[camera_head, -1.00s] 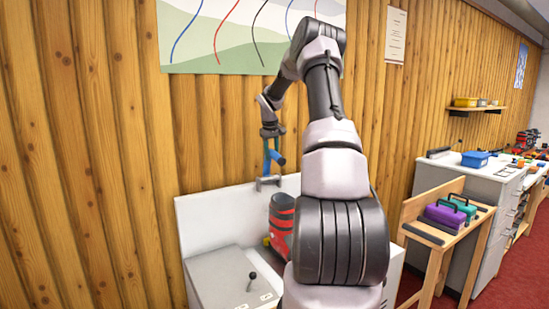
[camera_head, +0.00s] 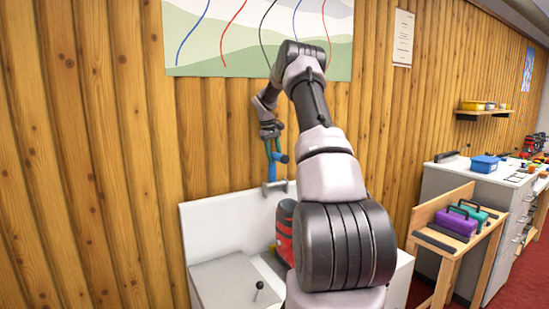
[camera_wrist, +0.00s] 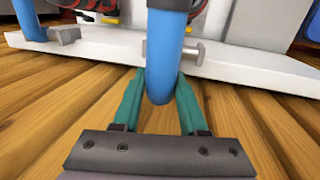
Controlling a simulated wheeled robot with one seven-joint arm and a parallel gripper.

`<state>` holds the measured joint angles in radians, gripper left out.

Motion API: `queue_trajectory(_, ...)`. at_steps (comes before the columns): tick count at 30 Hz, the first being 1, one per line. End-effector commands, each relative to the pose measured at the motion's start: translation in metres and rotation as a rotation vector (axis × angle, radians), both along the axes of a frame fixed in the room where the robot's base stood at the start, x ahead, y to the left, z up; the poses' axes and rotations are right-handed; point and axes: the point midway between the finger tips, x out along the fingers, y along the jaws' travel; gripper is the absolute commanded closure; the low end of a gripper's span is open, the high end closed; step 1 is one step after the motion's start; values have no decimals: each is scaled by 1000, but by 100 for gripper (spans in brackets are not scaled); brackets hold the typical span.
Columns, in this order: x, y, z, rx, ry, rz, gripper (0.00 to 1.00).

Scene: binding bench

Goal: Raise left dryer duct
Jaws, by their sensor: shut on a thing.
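A blue dryer duct (camera_head: 270,165) hangs on a metal bracket above the white back panel, in front of the wood wall. In the wrist view the blue duct (camera_wrist: 165,45) is upright, its rounded end between the two teal fingers of my gripper (camera_wrist: 162,105). My gripper, also in the head view (camera_head: 270,142), is shut on this duct near its end. A metal clamp (camera_wrist: 186,52) sits behind the duct. A second blue duct (camera_wrist: 28,18) stands at the upper left, apart from my gripper. I cannot tell from the head view which duct is left.
Below is a white bench (camera_head: 225,215) with a black-knobbed lever (camera_head: 259,288) and a red and black machine (camera_head: 285,228). Right of it stands a wooden stand (camera_head: 445,245) with purple and teal cases. A poster hangs above on the wood wall.

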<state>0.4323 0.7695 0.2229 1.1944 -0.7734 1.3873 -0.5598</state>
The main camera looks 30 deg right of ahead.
Motion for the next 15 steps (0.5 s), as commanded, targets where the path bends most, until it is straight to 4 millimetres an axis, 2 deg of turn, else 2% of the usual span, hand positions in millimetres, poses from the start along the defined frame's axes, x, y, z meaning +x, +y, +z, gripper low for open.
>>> queue_trajectory(1, -2, 0, -3, 2, 6, -2, 100)
queue_trajectory(2, -2, 0, -3, 2, 7, -2, 46)
queue_trajectory(3, -2, 0, -3, 2, 6, -2, 31)
queue_trajectory(4, -2, 0, -3, 2, 6, -2, 28)
queue_trajectory(15, 0, 1, 3, 1, 2, -1, 28)
